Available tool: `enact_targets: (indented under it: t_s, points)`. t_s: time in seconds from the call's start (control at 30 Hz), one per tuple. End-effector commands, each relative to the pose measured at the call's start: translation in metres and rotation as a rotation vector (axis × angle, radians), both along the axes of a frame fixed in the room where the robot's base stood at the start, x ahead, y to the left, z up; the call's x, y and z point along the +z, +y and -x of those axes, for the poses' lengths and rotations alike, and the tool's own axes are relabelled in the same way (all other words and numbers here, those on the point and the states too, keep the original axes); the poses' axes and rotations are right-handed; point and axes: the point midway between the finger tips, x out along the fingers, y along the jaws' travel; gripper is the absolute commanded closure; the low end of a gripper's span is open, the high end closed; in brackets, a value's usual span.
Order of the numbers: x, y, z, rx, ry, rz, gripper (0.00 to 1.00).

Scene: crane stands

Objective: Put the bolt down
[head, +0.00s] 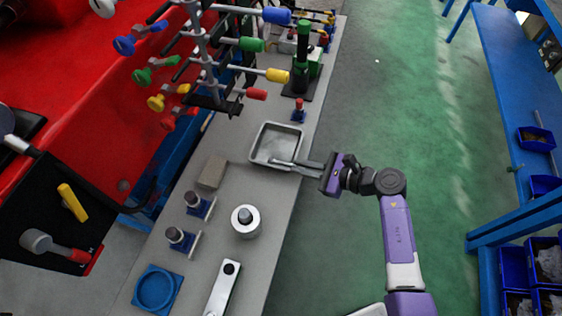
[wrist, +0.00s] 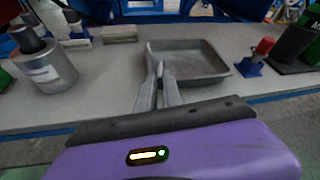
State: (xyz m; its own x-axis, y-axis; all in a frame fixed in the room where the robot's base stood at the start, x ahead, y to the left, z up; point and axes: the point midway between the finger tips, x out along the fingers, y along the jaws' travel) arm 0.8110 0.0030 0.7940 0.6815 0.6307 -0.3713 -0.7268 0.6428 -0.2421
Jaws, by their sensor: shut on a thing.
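My gripper (head: 276,163) reaches in from the right, its fingertips at the near rim of a shallow grey metal tray (head: 254,147). In the wrist view, the fingers of my gripper (wrist: 159,74) come close together in front of the left part of the tray (wrist: 228,70). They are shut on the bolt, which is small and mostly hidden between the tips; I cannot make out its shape. The visible floor of the tray looks empty. I cannot tell how high the fingertips are above the tray.
A grey block (head: 213,171), a metal cylinder (head: 246,222) and blue stands with dark-topped pieces (head: 180,239) stand left of and nearer than the tray on the grey bench. A small red-topped blue stand (head: 298,112) and a green post (head: 301,60) stand beyond it. A rack with coloured handles (head: 205,50) rises at the back left.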

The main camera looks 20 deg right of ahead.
Motion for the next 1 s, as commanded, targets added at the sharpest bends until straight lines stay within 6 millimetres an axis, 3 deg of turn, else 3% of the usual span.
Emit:
enact_targets:
  t_s: [0.27, 0.47, 1.0]
  points:
    - [0.005, 0.000, 0.000, 0.000, -0.002, 0.001, 1.00]
    - [0.027, 0.000, 0.000, 0.001, -0.004, 0.001, 1.00]
    - [0.158, 0.000, -0.001, 0.001, -0.006, 0.003, 1.00]
